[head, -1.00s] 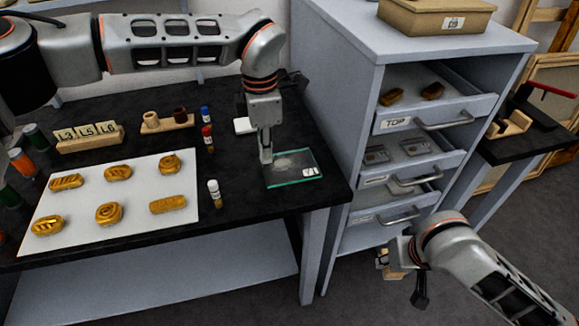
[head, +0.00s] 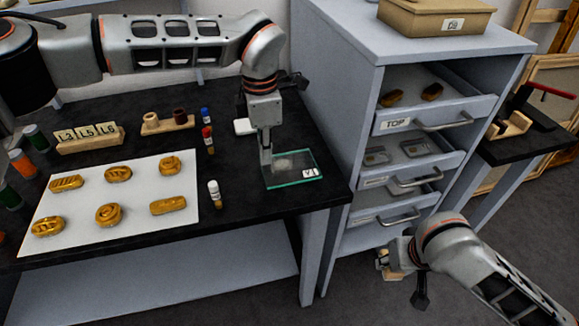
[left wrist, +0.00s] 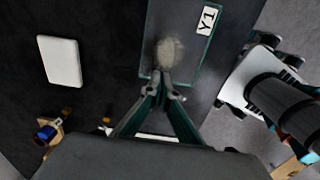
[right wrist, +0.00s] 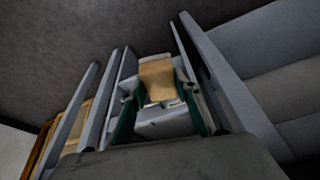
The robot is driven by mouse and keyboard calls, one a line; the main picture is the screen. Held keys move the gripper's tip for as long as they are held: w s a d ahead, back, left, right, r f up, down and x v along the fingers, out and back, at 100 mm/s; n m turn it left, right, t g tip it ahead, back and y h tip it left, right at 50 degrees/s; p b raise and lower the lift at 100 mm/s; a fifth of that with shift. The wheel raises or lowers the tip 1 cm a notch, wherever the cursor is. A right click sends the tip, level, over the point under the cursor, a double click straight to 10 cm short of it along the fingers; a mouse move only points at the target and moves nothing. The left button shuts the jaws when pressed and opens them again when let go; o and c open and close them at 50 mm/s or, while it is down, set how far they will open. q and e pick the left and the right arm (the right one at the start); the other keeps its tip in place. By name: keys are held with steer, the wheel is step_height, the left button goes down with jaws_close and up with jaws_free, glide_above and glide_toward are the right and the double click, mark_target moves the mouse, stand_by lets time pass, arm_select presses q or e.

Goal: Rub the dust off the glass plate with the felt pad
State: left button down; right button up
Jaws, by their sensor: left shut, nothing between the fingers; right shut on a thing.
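The glass plate (head: 307,180), with a greenish edge and a white Y1 label, lies flat on the black bench. A pale dust patch (head: 290,164) is on it and also shows in the left wrist view (left wrist: 168,50). My left gripper (head: 267,160) is shut and empty, pointing down at the plate beside the dust; I cannot tell whether it touches. A white rectangular pad (left wrist: 60,62), which looks like the felt pad, lies on the bench apart from the gripper, partly hidden in the head view (head: 243,127). My right gripper (right wrist: 158,98) is shut on a tan block (right wrist: 157,78), low before the cabinet.
A white sheet (head: 85,213) with several gilt pieces lies left of the plate. A white-capped bottle (head: 214,192) and red- and blue-capped bottles (head: 208,138) stand between. The grey cabinet (head: 345,110) with open drawers stands close right of the bench.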

arm_select(q)
steer(key=shift+f, duration=0.75)
arm_select(e)
steer(key=shift+f, duration=0.2)
steer(key=shift+r, duration=0.1)
